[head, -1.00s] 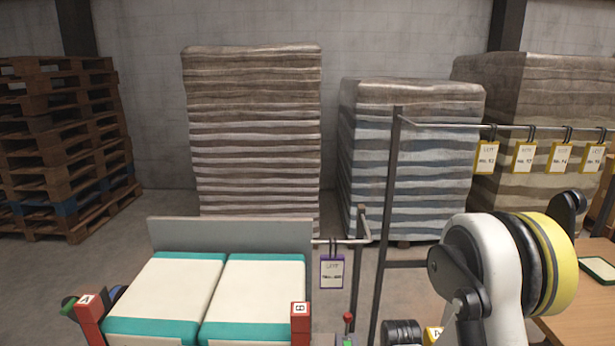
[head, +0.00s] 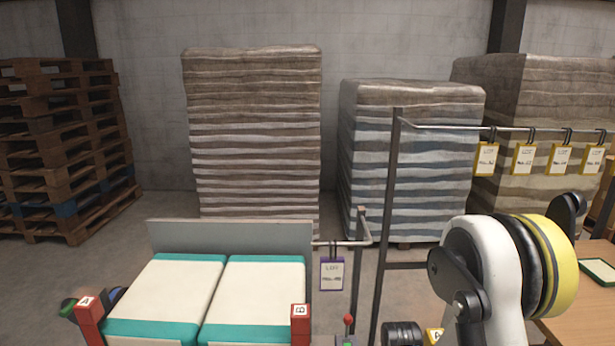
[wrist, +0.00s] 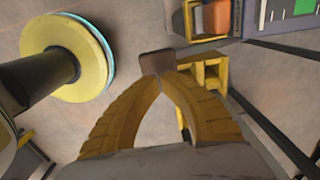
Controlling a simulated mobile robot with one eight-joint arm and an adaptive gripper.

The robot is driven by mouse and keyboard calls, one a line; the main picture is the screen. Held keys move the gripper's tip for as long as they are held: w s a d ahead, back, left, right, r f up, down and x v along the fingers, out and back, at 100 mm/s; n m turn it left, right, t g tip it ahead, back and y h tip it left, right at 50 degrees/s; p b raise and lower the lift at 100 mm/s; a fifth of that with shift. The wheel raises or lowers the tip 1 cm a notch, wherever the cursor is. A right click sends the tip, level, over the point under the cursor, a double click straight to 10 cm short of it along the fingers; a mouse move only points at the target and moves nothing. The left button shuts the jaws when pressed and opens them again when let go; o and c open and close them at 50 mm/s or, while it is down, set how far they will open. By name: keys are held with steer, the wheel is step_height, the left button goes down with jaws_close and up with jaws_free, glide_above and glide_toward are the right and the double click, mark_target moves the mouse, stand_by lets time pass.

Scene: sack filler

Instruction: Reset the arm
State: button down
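In the wrist view my gripper (wrist: 158,72) shows its two yellow ribbed fingers curving together, with the tips meeting at a small dark brown piece. I take this dark piece to be the fingertip pads, and no held object shows between the fingers. The fingertips are over the grey floor in that view. In the head view my gripper is not visible. Only the white, black and yellow upper part of my arm shows at the lower right, folded beside the wooden table (head: 580,325).
Two cream and teal sacks (head: 165,288) lie side by side before a grey panel (head: 230,234). A purple-framed lot tag (head: 332,274) hangs from a short rail. Several yellow-framed tags (head: 524,159) hang from a long rail (head: 450,127). Wrapped stacks (head: 255,130) and pallets (head: 65,150) stand behind.

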stand_by(0.4)
step_height(320, 180, up, 19)
steer(key=s+n+t, duration=0.2)
steer(key=n+t, duration=0.1)
steer(key=n, duration=0.5)
steer(key=s+r+n+t, duration=0.4)
steer(key=s+r+n, duration=0.6)
steer(key=r, duration=0.1)
steer(key=shift+s+r, duration=0.15)
steer(key=shift+s, duration=0.2)
